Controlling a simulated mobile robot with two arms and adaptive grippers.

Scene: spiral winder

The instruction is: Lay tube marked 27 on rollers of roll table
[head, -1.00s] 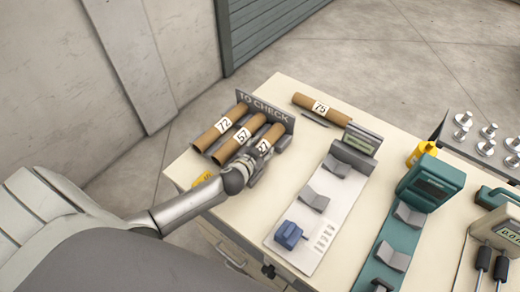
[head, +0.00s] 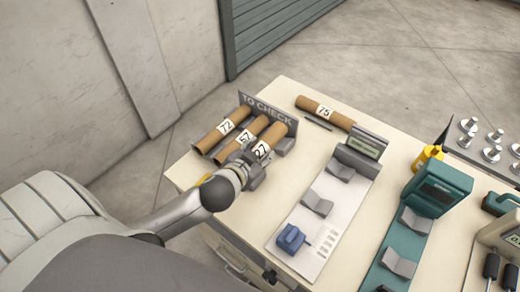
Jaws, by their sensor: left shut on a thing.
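The brown cardboard tube marked 27 (head: 273,136) lies at the right of three tubes side by side in the rack signed TO CHECK. Its white label faces up and its near end is hidden by my gripper. My left gripper (head: 250,165) is shut on this tube near its lower end. I cannot tell whether the tube is clear of the rack. My right gripper is not in view. I cannot make out a roll table with rollers.
Tubes marked 72 (head: 224,129) and 57 (head: 246,134) lie close left of the held tube. The TO CHECK sign (head: 268,113) stands behind them. A tube marked 75 (head: 326,112) lies at the back. A white fixture (head: 313,232) and a teal device (head: 437,187) stand to the right.

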